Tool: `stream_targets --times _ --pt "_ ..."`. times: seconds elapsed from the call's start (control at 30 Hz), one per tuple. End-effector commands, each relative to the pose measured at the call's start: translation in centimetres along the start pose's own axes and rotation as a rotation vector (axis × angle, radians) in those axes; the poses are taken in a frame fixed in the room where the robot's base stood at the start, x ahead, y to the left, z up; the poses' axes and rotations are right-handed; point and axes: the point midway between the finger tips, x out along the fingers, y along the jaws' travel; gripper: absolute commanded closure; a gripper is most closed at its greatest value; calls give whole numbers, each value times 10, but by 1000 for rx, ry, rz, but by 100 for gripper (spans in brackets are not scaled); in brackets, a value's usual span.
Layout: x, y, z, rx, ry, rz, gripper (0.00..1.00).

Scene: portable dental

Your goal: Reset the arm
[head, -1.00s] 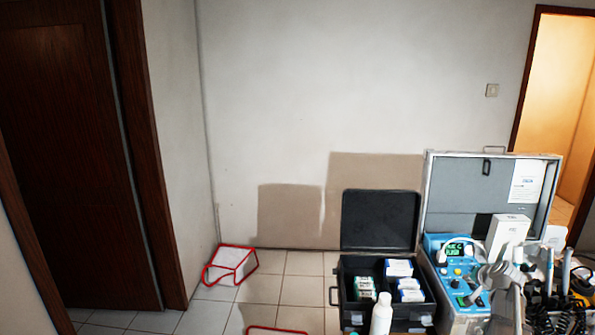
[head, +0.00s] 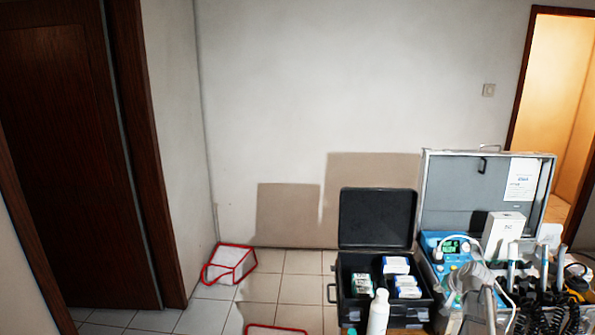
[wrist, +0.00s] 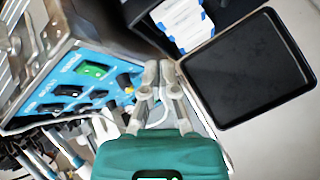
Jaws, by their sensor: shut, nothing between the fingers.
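My gripper (wrist: 157,70) shows in the wrist view, with a teal body at the bottom and grey fingers pointing up the picture. The fingers are shut and hold nothing. They are over the gap between the blue-panelled dental unit (wrist: 62,93) and the open black case. In the head view, grey arm parts cross in front of the dental unit (head: 453,246) at the lower right. My fingertips cannot be made out clearly there.
The open black case (head: 345,285) holds several small boxes; its lid (head: 378,217) stands up. A white bottle (head: 378,312) stands in front. An open silver case (head: 463,193) and handpieces (head: 545,270) crowd the right. A red-edged white box (head: 231,263) lies on the floor.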

Motion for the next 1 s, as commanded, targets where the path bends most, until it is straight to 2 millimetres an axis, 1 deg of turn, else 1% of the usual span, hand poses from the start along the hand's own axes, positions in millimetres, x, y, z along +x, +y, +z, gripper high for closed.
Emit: stream_targets --times 0.03,0.07,0.17,0.2,0.37,0.4,0.47,0.5,0.7,0.8,0.9,1.0 --pt "0 -10 16 -22 -28 5 100" --pt "0 -17 24 -35 -44 8 100" --pt "1 -37 58 -89 -114 26 100" --pt "0 -46 73 -112 -144 35 100" --pt "-5 -75 130 -207 -260 78 100" --pt "-7 -81 145 -231 -289 89 100" --pt "-11 -89 166 -266 -330 108 100" --pt "-14 -94 180 -289 -357 122 100" --pt "-34 -113 245 -403 -484 196 100" --pt "-45 -118 274 -455 -538 236 100" --pt "-56 -121 296 -497 -582 271 100" --pt "-63 -127 313 -528 -612 297 100"
